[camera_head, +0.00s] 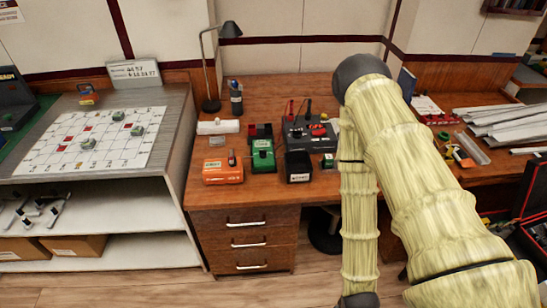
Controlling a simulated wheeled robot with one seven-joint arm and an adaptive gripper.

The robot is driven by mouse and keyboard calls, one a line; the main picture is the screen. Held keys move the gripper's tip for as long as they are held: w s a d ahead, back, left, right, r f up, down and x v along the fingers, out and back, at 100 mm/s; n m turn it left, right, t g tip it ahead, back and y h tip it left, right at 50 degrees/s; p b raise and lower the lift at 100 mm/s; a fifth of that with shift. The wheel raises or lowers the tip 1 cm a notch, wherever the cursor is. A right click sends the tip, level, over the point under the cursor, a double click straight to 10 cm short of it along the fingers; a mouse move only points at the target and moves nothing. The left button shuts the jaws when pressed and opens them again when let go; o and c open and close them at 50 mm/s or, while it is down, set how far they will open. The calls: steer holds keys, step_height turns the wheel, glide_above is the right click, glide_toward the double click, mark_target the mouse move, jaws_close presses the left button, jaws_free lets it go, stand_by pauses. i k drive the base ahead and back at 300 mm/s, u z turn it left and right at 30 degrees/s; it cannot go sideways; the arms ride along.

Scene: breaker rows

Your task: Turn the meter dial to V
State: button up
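A dark grey box that looks like the meter (296,134) stands on the wooden desk, left of my arm. A red and a black upright piece rise at its back, and red parts show on its right side. Its dial and markings are too small to read, so I cannot tell where the dial points. My arm, in a pale yellow sleeve, rises from the lower right, bends at a dark joint above the desk and comes back down. My gripper is not visible in this view.
In front of the meter stand an orange box (223,174), a green box (263,158) and a black box (298,169). A lamp (210,105) and a dark bottle (236,100) stand behind left. Pale strips (505,122) lie at right. Bare desk (265,192) shows along the front.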

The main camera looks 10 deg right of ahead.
mark_target(262, 153)
steer(key=z, duration=0.8)
steer(key=i, duration=0.7)
steer(key=u, duration=0.4)
